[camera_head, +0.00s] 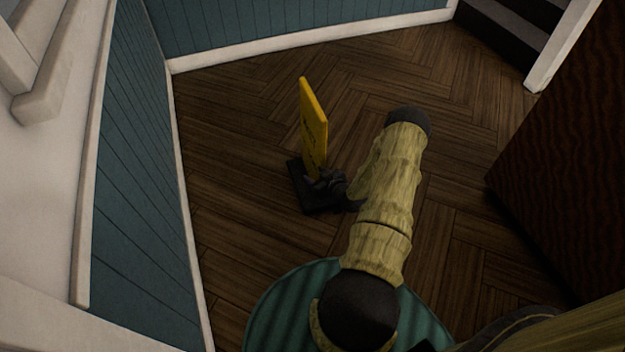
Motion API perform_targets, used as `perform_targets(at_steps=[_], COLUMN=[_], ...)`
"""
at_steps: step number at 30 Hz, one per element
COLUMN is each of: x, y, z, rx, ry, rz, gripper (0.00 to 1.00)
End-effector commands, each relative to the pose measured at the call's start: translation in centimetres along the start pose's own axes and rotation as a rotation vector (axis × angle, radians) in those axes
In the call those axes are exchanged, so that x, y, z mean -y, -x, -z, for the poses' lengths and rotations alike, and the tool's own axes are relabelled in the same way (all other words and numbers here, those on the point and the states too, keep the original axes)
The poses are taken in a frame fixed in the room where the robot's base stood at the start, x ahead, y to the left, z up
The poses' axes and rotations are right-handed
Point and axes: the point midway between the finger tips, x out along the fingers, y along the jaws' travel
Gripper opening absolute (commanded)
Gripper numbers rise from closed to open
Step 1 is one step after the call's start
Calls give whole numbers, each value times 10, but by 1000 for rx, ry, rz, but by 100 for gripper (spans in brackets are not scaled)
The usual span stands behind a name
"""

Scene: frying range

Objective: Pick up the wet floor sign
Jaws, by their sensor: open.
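My arm comes down from the lower right and hides the floor just right of the sign.
A blue panelled wall (140,170) with white trim runs along the left, and another (290,22) closes the back. Dark steps (505,35) are at the back right. A dark wooden block (570,150) stands at the right. The herringbone floor (245,110) around the sign is clear.

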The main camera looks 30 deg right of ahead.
Motion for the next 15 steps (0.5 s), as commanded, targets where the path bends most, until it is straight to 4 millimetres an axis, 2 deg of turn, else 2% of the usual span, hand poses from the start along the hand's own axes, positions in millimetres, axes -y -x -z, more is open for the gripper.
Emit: perform_targets(at_steps=[1, 9, 12, 15], x=[-1, -7, -7, -7], y=[-9, -17, -15, -12], z=[-38, -151, -185, -204], rx=[-34, -257, -328, -379], ry=[-20, -89, -109, -122], rz=[-21, -167, -227, -273], gripper=[47, 47, 47, 47])
